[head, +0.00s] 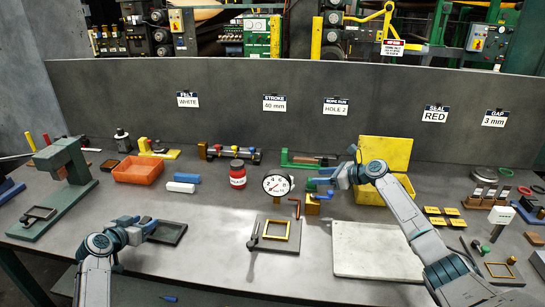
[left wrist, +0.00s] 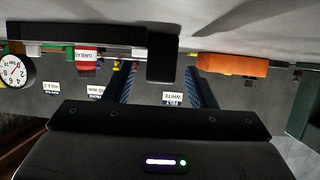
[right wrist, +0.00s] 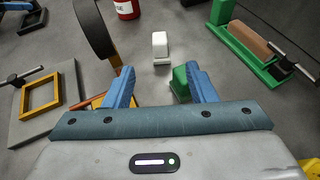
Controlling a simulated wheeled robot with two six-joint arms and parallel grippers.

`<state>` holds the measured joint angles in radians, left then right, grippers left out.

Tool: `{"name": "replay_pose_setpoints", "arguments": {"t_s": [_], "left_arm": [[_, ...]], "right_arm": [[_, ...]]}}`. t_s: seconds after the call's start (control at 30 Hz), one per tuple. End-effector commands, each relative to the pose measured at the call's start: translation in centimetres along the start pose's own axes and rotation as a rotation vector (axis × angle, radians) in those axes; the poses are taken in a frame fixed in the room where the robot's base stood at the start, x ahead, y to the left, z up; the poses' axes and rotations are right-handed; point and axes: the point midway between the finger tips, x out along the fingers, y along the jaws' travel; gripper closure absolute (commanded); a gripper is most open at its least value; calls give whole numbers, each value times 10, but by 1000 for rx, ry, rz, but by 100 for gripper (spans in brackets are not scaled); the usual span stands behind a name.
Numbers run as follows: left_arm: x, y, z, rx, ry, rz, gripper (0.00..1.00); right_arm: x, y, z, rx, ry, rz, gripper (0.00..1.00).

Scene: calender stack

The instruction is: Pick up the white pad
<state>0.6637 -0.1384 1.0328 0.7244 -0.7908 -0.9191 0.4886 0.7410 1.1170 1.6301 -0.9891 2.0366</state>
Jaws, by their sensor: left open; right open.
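A small white block (right wrist: 160,48) stands on the table just beyond my right gripper's fingers in the right wrist view. It looks like the white pad, and the dial gauge (head: 277,184) seems to hide it in the head view. A green block (right wrist: 180,82) is nearer, partly behind the right-hand finger. My right gripper (head: 318,188) is open and empty, just right of the gauge; it also shows in the right wrist view (right wrist: 155,88). Another white block (head: 180,187) lies at left before a blue block (head: 186,178). My left gripper (head: 148,226) is open beside a dark tray (head: 169,234).
A red can (head: 238,174) stands left of the gauge. A fixture with a yellow frame (head: 275,230) is in front of it. A green vise (head: 305,161) lies behind my right gripper. An orange bin (head: 138,170) is at left, and a pale board (head: 375,252) lies front right.

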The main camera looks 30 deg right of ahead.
Motion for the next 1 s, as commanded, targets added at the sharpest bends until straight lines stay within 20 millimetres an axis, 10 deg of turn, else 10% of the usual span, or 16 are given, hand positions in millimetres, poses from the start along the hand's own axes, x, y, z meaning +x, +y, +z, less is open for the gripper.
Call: {"name": "replay_pose_setpoints", "arguments": {"t_s": [0.53, 1.0], "left_arm": [[0, 0, 0, 0, 0, 0, 49], [0, 0, 0, 0, 0, 0, 49]], "right_arm": [[54, -1, 37, -41, 426, 53, 49], [58, 2, 78, 1, 779, 3, 49]]}}
